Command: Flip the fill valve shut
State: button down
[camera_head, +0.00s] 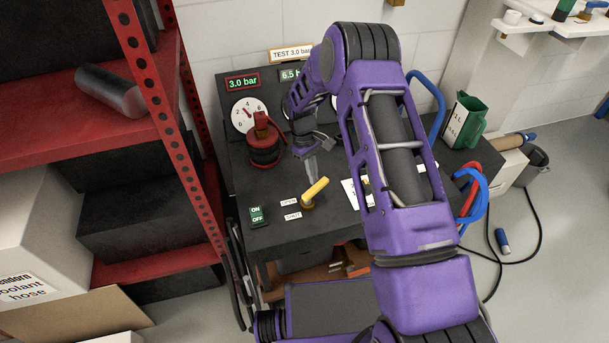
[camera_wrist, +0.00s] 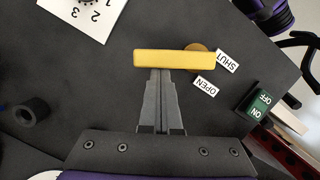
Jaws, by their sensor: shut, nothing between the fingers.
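The fill valve has a yellow lever (camera_head: 316,189) on a round brass base (camera_head: 308,204) on the dark bench. The lever points up and to the right, away from its two labels, OPEN (camera_head: 289,202) and SHUT (camera_head: 293,216). In the wrist view the yellow lever (camera_wrist: 175,59) lies across the picture, its brass base (camera_wrist: 197,47) partly hidden behind it. The SHUT label (camera_wrist: 227,62) is by its right end and the OPEN label (camera_wrist: 205,86) just below. My gripper (camera_wrist: 160,72) is shut and empty, its tips at the lever's lower edge; I cannot tell whether they touch.
A green ON/OFF switch (camera_head: 257,215) sits left of the valve. A red-and-black fitting (camera_head: 264,146) stands behind, before a gauge (camera_head: 248,114) and a 3.0 bar display (camera_head: 242,82). Red shelving (camera_head: 160,110) borders the bench's left. My arm hides much of the bench's right.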

jog(key=shift+s+d, duration=0.35)
jog(key=shift+d, duration=0.25)
jog(key=shift+s+d, duration=0.35)
jog(key=shift+d, duration=0.2)
jog(key=shift+s, duration=0.1)
jog(key=shift+r, duration=0.15)
jog(key=p+v, duration=0.2)
jog(key=v, duration=1.5)
jog(key=shift+r, duration=0.1)
